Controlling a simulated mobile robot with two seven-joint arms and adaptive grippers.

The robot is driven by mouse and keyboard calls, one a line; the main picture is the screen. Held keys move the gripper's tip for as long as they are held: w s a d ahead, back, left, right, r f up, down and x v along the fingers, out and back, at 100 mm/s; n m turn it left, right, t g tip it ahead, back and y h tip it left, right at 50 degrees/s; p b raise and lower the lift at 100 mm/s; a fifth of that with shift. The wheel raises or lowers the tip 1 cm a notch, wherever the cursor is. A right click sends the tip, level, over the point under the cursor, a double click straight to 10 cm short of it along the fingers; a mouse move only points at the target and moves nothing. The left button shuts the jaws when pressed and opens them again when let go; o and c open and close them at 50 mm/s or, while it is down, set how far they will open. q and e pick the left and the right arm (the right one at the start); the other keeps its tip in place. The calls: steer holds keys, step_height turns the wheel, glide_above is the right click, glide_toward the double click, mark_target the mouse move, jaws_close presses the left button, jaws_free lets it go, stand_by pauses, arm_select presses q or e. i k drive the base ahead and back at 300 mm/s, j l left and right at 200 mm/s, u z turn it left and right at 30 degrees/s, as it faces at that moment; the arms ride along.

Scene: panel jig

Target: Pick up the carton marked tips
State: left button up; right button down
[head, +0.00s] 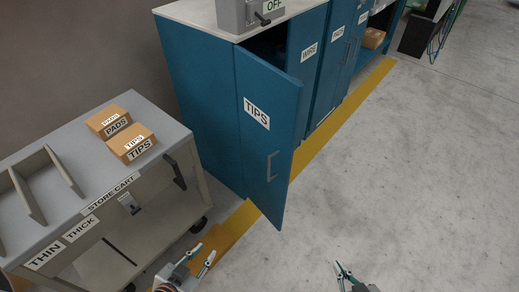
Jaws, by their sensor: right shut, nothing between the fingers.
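The carton marked tips (131,143) is a small brown box with white labels on its top and side. It sits on the grey top of the store cart (172,135), near the cart's right edge. A similar carton marked pads (107,121) stands just behind it to the left. My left gripper (204,257) is at the bottom of the head view, right of the cart and apart from the carton, with its fingers spread and empty. My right gripper (340,265) is further right over the floor, shut and empty.
A blue cabinet door marked tips (262,125) stands ajar, swung out toward the floor. More blue cabinets marked wire (308,60) and pads run behind it. A grey box marked off (240,14) sits on top. The concrete floor (410,170) at right is clear.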

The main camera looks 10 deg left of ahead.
mark_target(135, 141)
steer(key=u, duration=1.3)
